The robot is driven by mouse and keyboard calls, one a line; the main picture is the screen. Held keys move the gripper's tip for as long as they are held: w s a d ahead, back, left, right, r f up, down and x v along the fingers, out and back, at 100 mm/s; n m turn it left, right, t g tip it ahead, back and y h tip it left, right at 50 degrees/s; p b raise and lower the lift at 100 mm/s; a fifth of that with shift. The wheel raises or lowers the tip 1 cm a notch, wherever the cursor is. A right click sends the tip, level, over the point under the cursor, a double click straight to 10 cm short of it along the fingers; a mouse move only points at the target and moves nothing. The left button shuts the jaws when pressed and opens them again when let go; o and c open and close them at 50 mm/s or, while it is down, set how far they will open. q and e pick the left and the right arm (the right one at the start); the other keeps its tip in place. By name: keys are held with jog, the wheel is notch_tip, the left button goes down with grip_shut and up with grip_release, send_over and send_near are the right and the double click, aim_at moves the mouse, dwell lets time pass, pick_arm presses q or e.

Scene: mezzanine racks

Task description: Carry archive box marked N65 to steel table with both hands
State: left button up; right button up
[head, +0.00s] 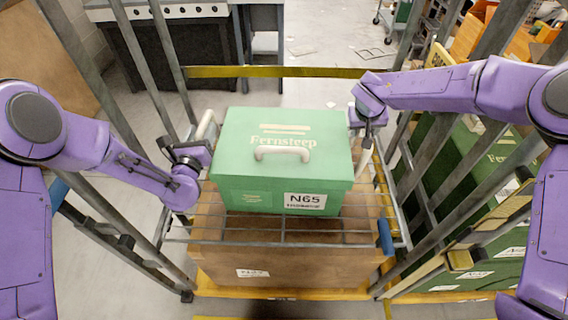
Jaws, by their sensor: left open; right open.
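The green archive box marked N65 (240,150) sits upright on a brown carton (225,258) inside a wire cage trolley (345,243). It has a pale handle on its lid and a white N65 label on its near face. My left gripper (202,160) is open at the box's left side. My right gripper (362,124) is open at its upper right side. Whether either gripper touches the box cannot be told. A dark table-like unit with a steel-grey top (170,12) stands at the upper left; whether it is the steel table is unclear.
Grey upright posts and a yellow bar (275,72) surround the trolley. More green boxes (480,185) stand on the right behind posts. Orange bins (490,35) are at the upper right. Open floor with scattered papers (310,45) lies beyond the yellow bar.

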pick_arm(q)
jog(key=shift+w, duration=0.2)
pick_arm(e)
jog(key=shift+f, duration=0.25)
pick_arm(q)
grip_shut()
pick_arm(e)
grip_shut()
pick_arm(q)
jog(key=shift+r, duration=0.15)
pick_arm(e)
jog(key=shift+w+r, duration=0.1)
jog(key=shift+r, duration=0.05)
